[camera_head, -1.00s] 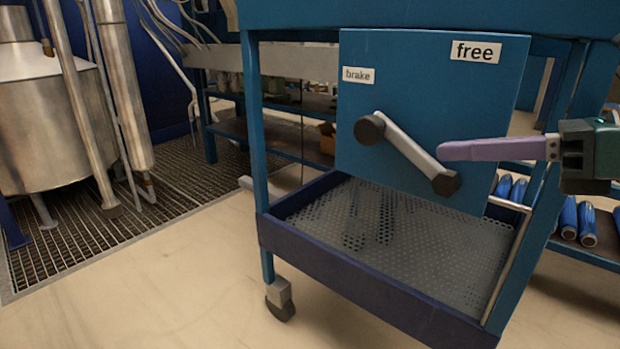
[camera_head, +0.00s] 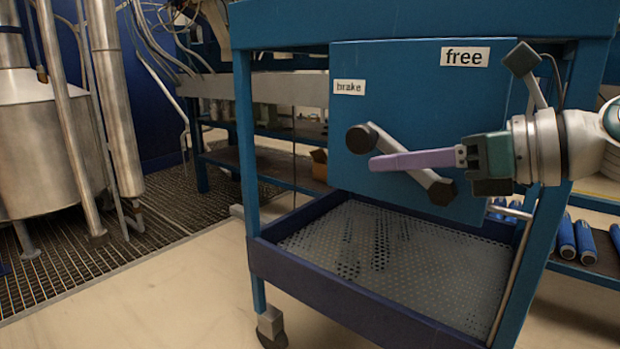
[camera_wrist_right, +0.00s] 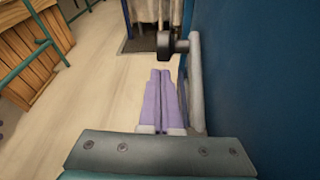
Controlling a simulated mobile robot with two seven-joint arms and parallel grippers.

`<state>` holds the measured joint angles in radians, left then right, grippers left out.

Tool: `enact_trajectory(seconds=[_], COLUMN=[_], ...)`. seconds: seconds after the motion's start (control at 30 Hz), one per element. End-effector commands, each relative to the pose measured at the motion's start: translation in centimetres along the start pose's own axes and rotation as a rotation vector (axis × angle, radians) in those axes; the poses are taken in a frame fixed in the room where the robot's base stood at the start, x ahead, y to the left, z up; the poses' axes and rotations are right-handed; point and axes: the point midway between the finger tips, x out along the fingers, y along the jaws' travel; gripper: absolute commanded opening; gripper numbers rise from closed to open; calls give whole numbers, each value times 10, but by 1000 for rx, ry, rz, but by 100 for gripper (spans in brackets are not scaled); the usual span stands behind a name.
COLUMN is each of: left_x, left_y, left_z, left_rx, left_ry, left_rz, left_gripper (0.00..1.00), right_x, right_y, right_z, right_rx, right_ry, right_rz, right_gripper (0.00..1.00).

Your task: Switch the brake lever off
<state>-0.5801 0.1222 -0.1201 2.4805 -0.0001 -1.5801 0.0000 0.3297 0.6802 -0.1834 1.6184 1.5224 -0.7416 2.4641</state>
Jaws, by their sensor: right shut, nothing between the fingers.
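The brake lever (camera_head: 428,180) is a grey bar on the blue panel (camera_head: 400,90). It slants from a dark round knob (camera_head: 361,138) at upper left to a dark hub at lower right. The knob end is nearer the "brake" label (camera_head: 348,87) than the "free" label (camera_head: 465,56). My right gripper (camera_head: 375,163) is shut and empty, its purple fingers crossing in front of the lever's middle in the head view. In the right wrist view the shut fingers (camera_wrist_right: 160,85) lie beside the lever bar (camera_wrist_right: 196,80), with the knob (camera_wrist_right: 165,45) beyond the tips. Contact cannot be told. My left gripper is not in view.
The panel hangs on a blue wheeled cart with a perforated tray (camera_head: 390,250) below. Blue cylinders (camera_head: 575,238) lie on a shelf at right. Metal tanks (camera_head: 40,140) stand at left. The floor (camera_head: 170,300) in front is clear.

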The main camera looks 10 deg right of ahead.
Motion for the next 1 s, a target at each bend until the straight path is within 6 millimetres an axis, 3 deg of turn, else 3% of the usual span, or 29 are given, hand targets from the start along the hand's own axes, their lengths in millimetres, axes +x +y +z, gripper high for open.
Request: enact_trajectory(seconds=[0.1,0.27,1.0], left_x=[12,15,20], left_y=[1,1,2], left_z=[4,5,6], left_rx=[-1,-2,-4], left_ry=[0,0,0], left_rz=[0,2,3], left_gripper=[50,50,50], right_x=[17,27,25], right_y=[0,0,1], right_z=[-2,0,3], right_rx=[0,0,-2], right_ry=[-3,-1,-59], right_rz=[1,0,8], right_gripper=[0,0,0])
